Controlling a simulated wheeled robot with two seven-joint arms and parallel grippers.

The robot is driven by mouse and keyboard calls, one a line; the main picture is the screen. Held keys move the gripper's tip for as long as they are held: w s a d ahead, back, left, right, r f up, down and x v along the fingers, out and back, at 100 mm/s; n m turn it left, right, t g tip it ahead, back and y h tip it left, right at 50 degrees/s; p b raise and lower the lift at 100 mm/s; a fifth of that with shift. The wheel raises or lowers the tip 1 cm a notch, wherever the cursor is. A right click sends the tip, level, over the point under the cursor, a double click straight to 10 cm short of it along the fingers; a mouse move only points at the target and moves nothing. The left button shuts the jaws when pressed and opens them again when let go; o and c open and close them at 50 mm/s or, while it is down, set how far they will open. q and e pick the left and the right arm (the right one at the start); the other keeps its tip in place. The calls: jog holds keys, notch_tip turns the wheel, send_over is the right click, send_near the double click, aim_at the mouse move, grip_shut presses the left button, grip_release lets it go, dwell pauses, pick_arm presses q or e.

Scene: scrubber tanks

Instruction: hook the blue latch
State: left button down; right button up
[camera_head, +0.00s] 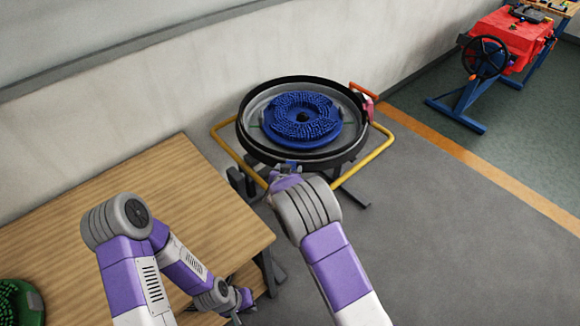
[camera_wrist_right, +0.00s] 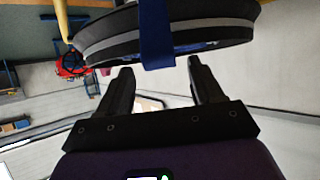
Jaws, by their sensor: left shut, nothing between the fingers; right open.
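The round tank (camera_head: 242,135) with a black rim stands on a yellow-railed frame; a blue bristled disc (camera_head: 302,116) lies inside it. The blue latch (camera_head: 291,165) is at the tank's near side, partly hidden by my right arm. In the right wrist view the latch (camera_wrist_right: 157,35) hangs as a blue strap across the tank's dark rim (camera_wrist_right: 215,32). My right gripper (camera_wrist_right: 160,75) is open, its fingertips on either side of the strap's lower end; I cannot tell whether they touch it. My left gripper (camera_head: 242,303) is shut and empty, low beside the table's right edge.
A wooden table (camera_head: 130,190) fills the left, with a green-rimmed brush disc (camera_head: 22,300) at its near corner. A wall runs behind the tank. A red machine (camera_head: 508,38) with a black handwheel stands far right. Grey floor (camera_head: 450,240) is free at right.

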jog(key=shift+v, duration=1.55)
jog(key=shift+c, duration=0.5)
